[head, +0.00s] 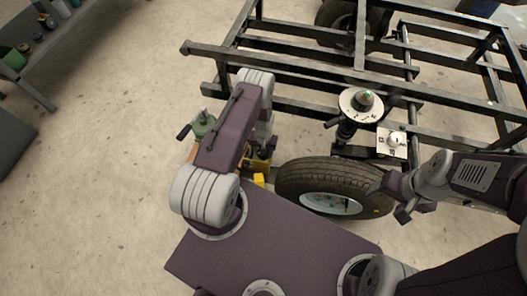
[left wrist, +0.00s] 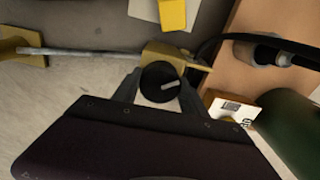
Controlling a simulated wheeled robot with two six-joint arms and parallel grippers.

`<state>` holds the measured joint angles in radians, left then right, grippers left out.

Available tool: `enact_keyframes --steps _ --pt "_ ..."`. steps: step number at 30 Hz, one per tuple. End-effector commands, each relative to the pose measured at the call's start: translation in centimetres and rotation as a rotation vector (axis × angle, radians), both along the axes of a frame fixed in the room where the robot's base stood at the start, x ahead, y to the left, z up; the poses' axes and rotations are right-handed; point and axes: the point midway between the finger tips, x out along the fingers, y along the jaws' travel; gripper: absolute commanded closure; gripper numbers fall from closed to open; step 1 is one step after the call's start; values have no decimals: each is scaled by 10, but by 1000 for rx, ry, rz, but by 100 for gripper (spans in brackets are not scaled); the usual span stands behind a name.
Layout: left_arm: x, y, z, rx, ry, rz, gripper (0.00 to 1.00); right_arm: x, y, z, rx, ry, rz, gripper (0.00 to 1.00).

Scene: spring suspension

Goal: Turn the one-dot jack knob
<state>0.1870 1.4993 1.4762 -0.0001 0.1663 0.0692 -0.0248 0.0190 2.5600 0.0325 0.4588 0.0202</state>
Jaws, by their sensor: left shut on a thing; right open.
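In the left wrist view a round black knob (left wrist: 158,84) with a pale pin or stripe sits against a gold-yellow jack block (left wrist: 166,56). My left gripper (left wrist: 158,92) is shut on this knob, one finger on each side. No dot mark on the jack can be made out. In the head view my left arm covers the knob and the left fingertips; only yellow parts (head: 259,179) show beside it. My right gripper (head: 402,207) is open and empty, beside the right side of the tire.
A metal rod (left wrist: 85,52) runs left from the jack block. A green cylinder (left wrist: 292,130) and a white label (left wrist: 230,108) lie to the right. The tire (head: 330,180) stands by the black frame (head: 300,65). A bench (head: 50,40) is at far left, with bare floor between.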

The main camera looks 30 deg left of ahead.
Motion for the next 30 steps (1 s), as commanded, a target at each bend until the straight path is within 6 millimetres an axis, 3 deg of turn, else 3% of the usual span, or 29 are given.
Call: enact_keyframes --steps 18,30 --pt "0 0 0 0 0 580 90 0 0 6 0 0 0 32" --pt "0 0 0 0 -1 862 90 0 0 8 0 0 0 32"
